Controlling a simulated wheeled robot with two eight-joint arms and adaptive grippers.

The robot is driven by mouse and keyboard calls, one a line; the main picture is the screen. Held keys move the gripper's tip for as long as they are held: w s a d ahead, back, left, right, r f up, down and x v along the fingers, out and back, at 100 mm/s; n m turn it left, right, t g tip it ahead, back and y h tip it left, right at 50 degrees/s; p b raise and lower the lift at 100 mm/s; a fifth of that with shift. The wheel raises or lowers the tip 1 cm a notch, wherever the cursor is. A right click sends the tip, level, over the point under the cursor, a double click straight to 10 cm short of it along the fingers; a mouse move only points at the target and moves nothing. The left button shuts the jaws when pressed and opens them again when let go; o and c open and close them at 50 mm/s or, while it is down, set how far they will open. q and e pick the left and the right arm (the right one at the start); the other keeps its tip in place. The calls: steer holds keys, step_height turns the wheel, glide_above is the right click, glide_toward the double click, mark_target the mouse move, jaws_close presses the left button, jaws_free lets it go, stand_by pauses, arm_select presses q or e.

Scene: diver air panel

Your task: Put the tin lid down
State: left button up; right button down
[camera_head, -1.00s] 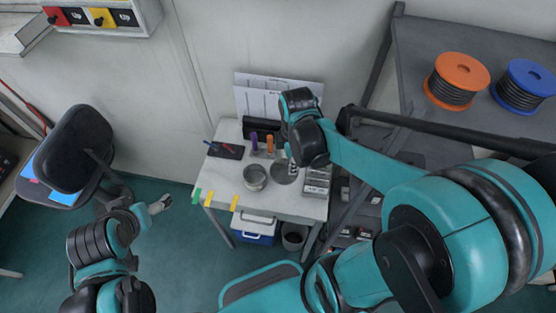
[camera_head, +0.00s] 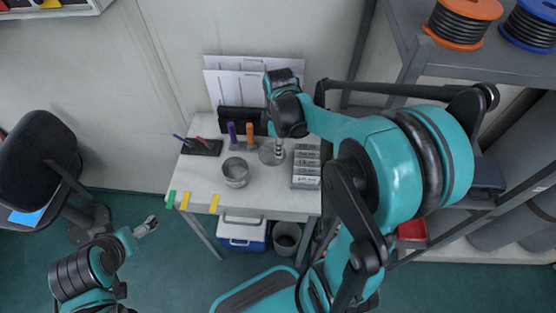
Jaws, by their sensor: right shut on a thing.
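The tin lid (camera_head: 268,155) is a round grey metal disc at the small white table, to the right of the open tin (camera_head: 236,172). My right gripper (camera_head: 278,150) points down from above and is shut on the lid; its upper part hides some of the lid's far side. I cannot tell whether the lid touches the tabletop. The tin is a round metal can, upright on the table (camera_head: 200,180). My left gripper (camera_head: 147,226) is low at the left, away from the table and over the floor; its fingers are too small to read.
A grey compartment tray (camera_head: 306,168) stands right of the lid. Purple (camera_head: 232,133) and orange (camera_head: 250,134) handled tools stand behind the tin. A dark pen tray (camera_head: 202,147) lies at the left. Coloured tapes (camera_head: 214,203) mark the front edge. The table's front middle is clear.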

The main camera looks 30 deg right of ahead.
step_height(320, 180, down, 4)
steer(key=shift+f+b, duration=0.25)
steer(key=shift+b, duration=0.6)
steer(key=shift+r, duration=0.15)
steer(key=c, duration=1.9)
jaws_free()
steer(key=shift+f, duration=0.2)
steer(key=shift+c, duration=0.2)
steer(key=o, duration=0.4)
steer(key=shift+r, duration=0.15)
